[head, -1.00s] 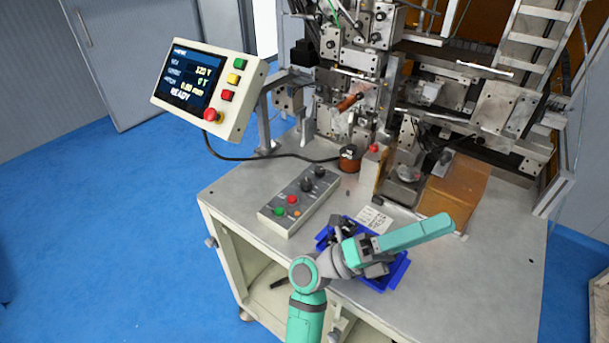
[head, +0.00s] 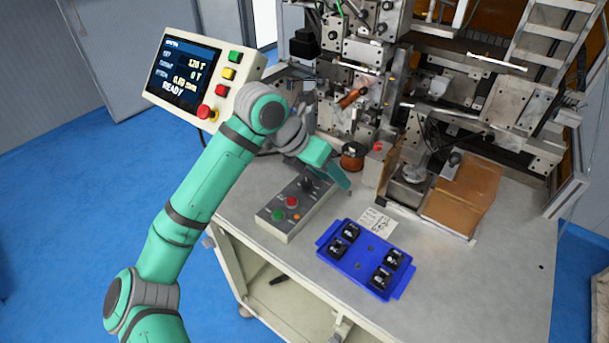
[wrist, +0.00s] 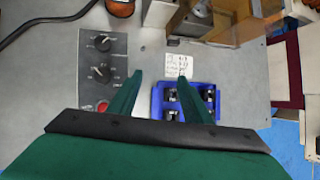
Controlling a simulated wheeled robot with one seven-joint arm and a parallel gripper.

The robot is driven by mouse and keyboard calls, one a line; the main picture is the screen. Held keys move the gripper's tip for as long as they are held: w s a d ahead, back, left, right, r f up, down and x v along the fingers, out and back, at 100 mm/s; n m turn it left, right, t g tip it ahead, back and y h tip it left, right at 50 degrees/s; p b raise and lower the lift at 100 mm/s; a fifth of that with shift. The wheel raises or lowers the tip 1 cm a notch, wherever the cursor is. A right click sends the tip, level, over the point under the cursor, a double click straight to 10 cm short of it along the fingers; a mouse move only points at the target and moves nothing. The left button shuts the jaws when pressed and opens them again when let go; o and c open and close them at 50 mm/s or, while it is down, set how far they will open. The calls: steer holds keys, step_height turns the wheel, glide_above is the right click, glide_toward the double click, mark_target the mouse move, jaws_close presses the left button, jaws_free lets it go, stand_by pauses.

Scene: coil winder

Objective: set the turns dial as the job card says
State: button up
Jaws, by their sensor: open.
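The grey control box (head: 278,224) lies on the bench, with two black dials on its panel. In the wrist view these are an upper dial (wrist: 102,43) and a lower dial (wrist: 101,74); their labels are too small to read, so I cannot tell which sets turns. One dial (head: 306,184) shows in the head view; my gripper hides the other. The white job card (head: 377,222) lies behind the blue tray; it also shows in the wrist view (wrist: 180,66), its print unreadable. My gripper (wrist: 160,76) is open and empty, above the bench right of the dials.
A blue tray (head: 352,262) holds several black parts. The tilted screen panel (head: 190,82) reads READY. A copper spool (head: 352,157) and the winder's frame (head: 375,55) stand behind the control box. The bench's front right is clear.

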mark_target(306, 182)
steer(key=w+a+r+n+y, duration=0.1)
steer(key=w+a+r+y, duration=0.15)
steer(key=a, duration=0.55)
steer(key=shift+t+y, duration=0.4)
steer(key=shift+y, duration=0.15)
steer(key=x, duration=1.1)
steer(key=shift+w+a+f, duration=0.25)
steer(key=shift+w, duration=0.2)
steer(key=shift+d, duration=0.1)
steer(key=shift+s, duration=0.1)
steer(key=c, duration=1.1)
steer(key=shift+o, duration=0.2)
